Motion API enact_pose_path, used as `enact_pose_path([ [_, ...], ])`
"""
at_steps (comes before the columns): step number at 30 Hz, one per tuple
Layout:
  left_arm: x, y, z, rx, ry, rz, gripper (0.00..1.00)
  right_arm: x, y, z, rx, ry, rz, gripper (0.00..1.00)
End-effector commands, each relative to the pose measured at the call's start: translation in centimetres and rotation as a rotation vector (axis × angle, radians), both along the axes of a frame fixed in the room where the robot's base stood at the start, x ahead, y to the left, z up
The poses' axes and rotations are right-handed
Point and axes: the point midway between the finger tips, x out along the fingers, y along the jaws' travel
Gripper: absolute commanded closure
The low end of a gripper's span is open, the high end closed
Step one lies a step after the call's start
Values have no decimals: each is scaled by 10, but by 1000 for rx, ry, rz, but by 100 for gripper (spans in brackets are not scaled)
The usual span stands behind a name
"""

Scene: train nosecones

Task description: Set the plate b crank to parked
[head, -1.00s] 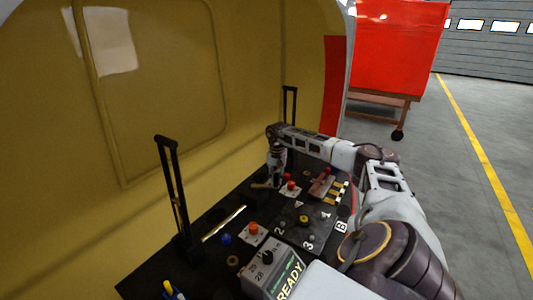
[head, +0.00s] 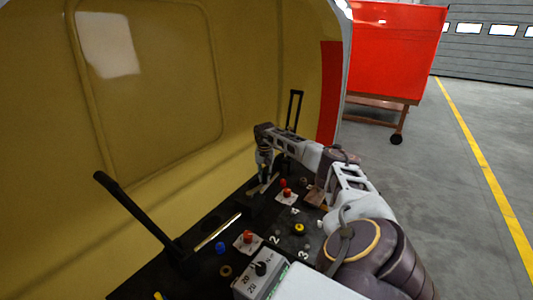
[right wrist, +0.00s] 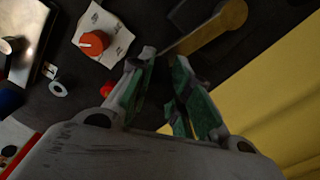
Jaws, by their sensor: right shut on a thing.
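A brass-coloured crank arm with a rounded end (right wrist: 222,20) shows at the top of the right wrist view. Its narrow part runs down to the fingertips of my right gripper (right wrist: 162,65). The green-padded fingers are shut on its end, whose grip is mostly hidden between them. In the head view my right gripper (head: 263,173) points down at the far part of the black panel, near the yellow shell. I cannot read a plate letter or parked mark beside the crank. My left gripper is not in view.
An orange-red knob on a white plate (right wrist: 95,43) is close beside the gripper. The panel also carries a red button (head: 248,236), a blue knob (head: 221,247), a yellow knob (head: 299,229) and a grey dial box (head: 262,271). A black handle (head: 135,211) rises at left.

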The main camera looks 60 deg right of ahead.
Motion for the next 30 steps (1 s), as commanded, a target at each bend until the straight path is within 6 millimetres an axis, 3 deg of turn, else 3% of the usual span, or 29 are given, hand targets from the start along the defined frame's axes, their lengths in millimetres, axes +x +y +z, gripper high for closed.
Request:
enact_pose_path([
  [5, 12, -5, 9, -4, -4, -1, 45, 10, -2, 1, -2, -5, 23, 100],
  [16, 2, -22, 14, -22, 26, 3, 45, 19, -2, 0, -2, -3, 130, 100],
  [29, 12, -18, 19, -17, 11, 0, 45, 20, -2, 0, -1, -2, 141, 100],
  [30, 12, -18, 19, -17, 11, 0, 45, 20, -2, 0, -1, -2, 141, 76],
])
